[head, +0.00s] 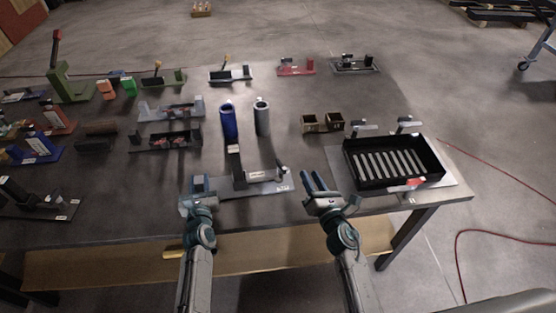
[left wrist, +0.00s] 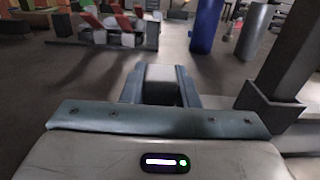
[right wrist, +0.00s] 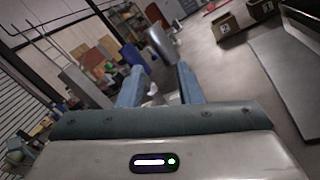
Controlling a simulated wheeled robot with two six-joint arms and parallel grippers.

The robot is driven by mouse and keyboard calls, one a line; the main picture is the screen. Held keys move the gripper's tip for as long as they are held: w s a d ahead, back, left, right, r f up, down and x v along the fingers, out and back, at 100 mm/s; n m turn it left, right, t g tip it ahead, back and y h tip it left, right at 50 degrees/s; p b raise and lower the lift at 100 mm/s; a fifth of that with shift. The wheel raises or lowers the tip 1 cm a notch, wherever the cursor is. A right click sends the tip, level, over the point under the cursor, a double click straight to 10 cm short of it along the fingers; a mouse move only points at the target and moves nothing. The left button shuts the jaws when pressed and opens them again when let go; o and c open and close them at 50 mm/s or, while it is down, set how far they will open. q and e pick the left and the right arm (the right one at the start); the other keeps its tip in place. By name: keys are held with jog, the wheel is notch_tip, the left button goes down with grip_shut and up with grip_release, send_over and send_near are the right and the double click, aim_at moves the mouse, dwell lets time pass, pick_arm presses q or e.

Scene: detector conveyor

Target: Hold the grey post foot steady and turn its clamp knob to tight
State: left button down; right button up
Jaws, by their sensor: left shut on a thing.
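The grey post foot (head: 262,187) is a flat plate with a dark upright post (head: 236,166) near the front table edge. My left gripper (head: 199,184) is at its left end. In the left wrist view its fingers (left wrist: 160,82) are closed around a grey block (left wrist: 160,73), with the dark post (left wrist: 300,50) to the right. The clamp knob (head: 282,170) stands at the plate's right end.
A black slotted tray (head: 392,163) lies right of my right gripper. A blue cylinder (head: 229,121) and a grey cylinder (head: 262,117) stand behind the foot. Two small brown boxes (head: 322,123) sit further back right. Several fixtures crowd the left side.

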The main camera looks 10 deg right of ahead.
aim_at(278, 160)
jog(key=a+n, duration=0.1)
jog(key=n, duration=0.1)
jog(key=a+f+n+g+y, duration=0.1)
jog(key=n, duration=0.2)
jog(key=s+a+n+y, duration=0.1)
jog(key=a+n, duration=0.1)
jog(key=shift+f+g, duration=0.3)
jog(key=shift+g, duration=0.1)
jog(key=shift+n, duration=0.3)
jog(key=x, duration=1.1)
jog(key=shift+w+a, duration=0.15)
jog(key=shift+w, duration=0.2)
grip_shut()
